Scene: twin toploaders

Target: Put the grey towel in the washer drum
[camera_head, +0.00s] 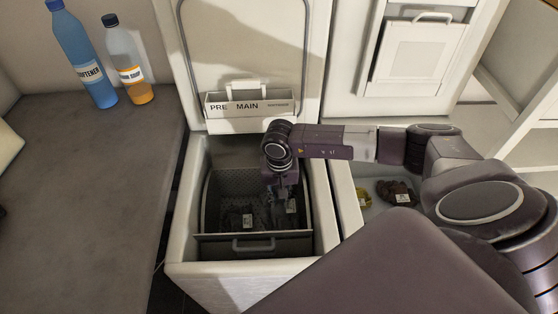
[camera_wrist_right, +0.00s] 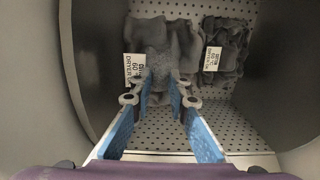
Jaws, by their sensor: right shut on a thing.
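The washer drum (camera_head: 228,182) stands open in the left machine, with a perforated grey wall. My right gripper (camera_head: 281,207) reaches down into it. In the right wrist view my right gripper's blue fingers (camera_wrist_right: 166,84) are shut on a dark grey towel (camera_wrist_right: 165,42) with a white label, inside the drum over its perforated wall (camera_wrist_right: 165,132). A second dark grey cloth (camera_wrist_right: 232,40) with a white label lies beside it, to the right. In the head view a labelled dark cloth (camera_head: 240,221) lies low in the drum; my gripper partly hides the held towel. My left gripper is not in view.
The washer lid (camera_head: 250,45) is raised, with a detergent tray (camera_head: 248,104) on it. A flap with a handle (camera_head: 255,245) is at the drum's front. The right machine holds a brown cloth (camera_head: 393,187) and a yellow one (camera_head: 363,198). Two bottles (camera_head: 82,55) (camera_head: 128,60) stand left.

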